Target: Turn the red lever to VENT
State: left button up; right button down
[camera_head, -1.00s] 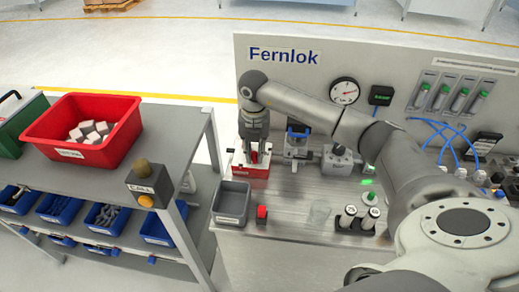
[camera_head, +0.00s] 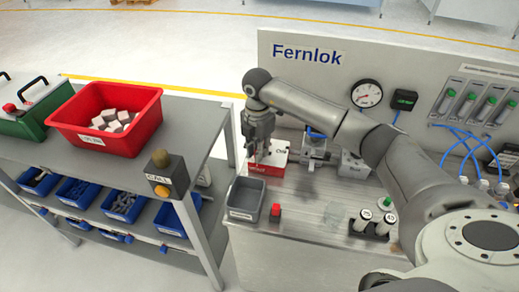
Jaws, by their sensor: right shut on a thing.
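The red lever's base is a red box (camera_head: 270,168) with a white top. It stands at the left end of the grey workbench, below the "Fernlok" panel. My right gripper (camera_head: 256,154) points down over the left part of this box and is shut on the red lever. The lever itself is mostly hidden by the fingers. The lettering on the box is too small to read surely. My left gripper is not in view.
A grey bin (camera_head: 245,199) and a small red-topped item (camera_head: 275,211) stand in front of the box. Grey valve devices (camera_head: 314,152) stand to its right. A shelf at left carries a red crate (camera_head: 92,140) and a call button box (camera_head: 166,176).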

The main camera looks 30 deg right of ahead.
dwell(0.4)
jog(key=c, duration=1.3)
grip_release()
notch_tip(320, 180, up, 12)
